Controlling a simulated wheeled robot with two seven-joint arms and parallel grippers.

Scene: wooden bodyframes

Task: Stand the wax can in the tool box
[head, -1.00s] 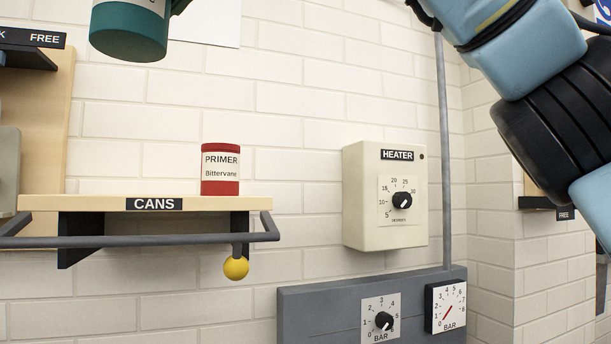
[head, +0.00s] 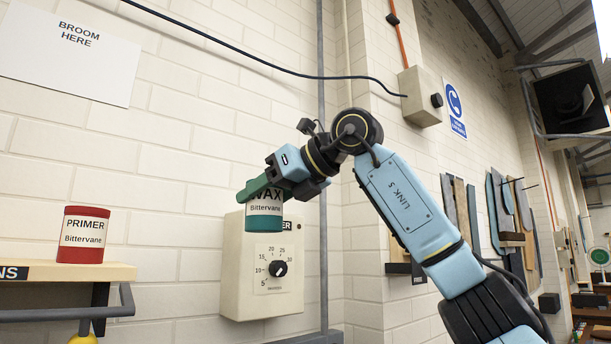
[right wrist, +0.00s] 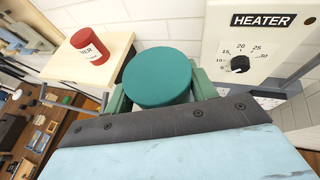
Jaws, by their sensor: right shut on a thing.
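The wax can (head: 264,212) is teal with a white label reading WAX Bittervane. My right gripper (head: 262,188) is shut on it and holds it upright in the air, in front of the heater box in the head view. In the right wrist view the can's teal lid (right wrist: 158,77) shows between the two green fingers. The tool box cannot be made out in these frames. My left gripper is not in view.
A red primer can (head: 83,234) stands on the cans shelf (head: 60,270) at left, with a grey rail in front. The heater box (head: 238,268) is on the wall behind the held can. A grey pipe (head: 323,120) runs up the wall.

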